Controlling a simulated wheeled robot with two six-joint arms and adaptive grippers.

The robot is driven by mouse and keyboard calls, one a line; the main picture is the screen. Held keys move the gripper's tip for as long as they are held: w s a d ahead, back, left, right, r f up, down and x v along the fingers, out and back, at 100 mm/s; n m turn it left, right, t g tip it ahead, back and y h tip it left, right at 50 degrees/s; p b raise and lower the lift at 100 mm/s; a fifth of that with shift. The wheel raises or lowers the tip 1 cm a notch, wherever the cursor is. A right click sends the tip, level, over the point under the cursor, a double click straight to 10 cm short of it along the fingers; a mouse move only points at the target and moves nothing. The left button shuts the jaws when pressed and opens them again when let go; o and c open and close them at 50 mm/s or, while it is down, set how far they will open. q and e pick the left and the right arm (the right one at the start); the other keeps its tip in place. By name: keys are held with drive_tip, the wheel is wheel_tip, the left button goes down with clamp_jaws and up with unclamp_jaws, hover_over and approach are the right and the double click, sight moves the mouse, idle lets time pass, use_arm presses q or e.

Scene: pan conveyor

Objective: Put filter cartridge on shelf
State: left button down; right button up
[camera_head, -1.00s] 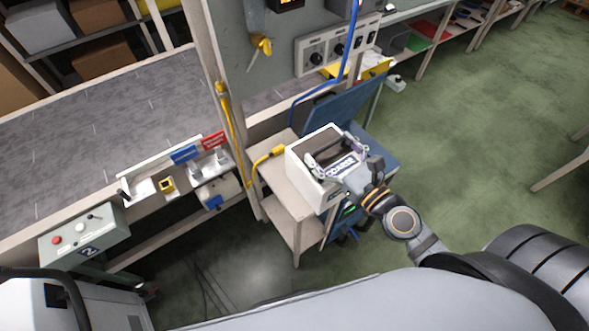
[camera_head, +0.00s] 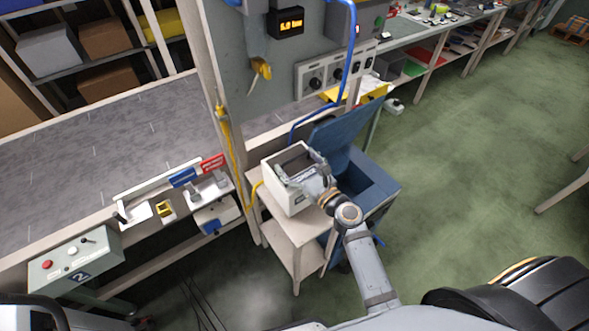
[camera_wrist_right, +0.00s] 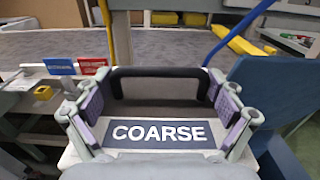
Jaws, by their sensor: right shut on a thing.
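The filter cartridge (camera_head: 283,191) is a white box with a dark top. In the right wrist view its black handle (camera_wrist_right: 158,73) and a dark label reading COARSE (camera_wrist_right: 160,134) face me. My right gripper (camera_head: 305,178) is shut on the cartridge, its purple-padded fingers at both sides of the label. The cartridge is upright at the top of a small wooden stand (camera_head: 312,239); I cannot tell whether it touches. The stand has a top board and a lower board. My left gripper is not in view.
A blue bin (camera_head: 388,186) with its lid (camera_head: 345,118) raised stands right of the stand. A post with yellow and blue hoses rises behind. A conveyor bench (camera_head: 90,160) with a numbered control box (camera_head: 75,262) lies left.

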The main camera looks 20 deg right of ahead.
sight(294, 168)
drive_tip(key=f, duration=0.1)
drive_tip(key=f+b, duration=0.1)
drive_tip(key=f, duration=0.1)
drive_tip(key=shift+w+a, duration=0.1)
drive_tip(key=shift+w, duration=0.25)
drive_tip(key=shift+f+b, duration=0.4)
drive_tip(key=shift+r, duration=0.1)
drive_tip(key=o, duration=1.4)
drive_tip(key=shift+f, duration=0.25)
drive_tip(key=shift+c, duration=0.2)
drive_tip(key=shift+o, duration=0.5)
drive_tip(key=shift+s, duration=0.1)
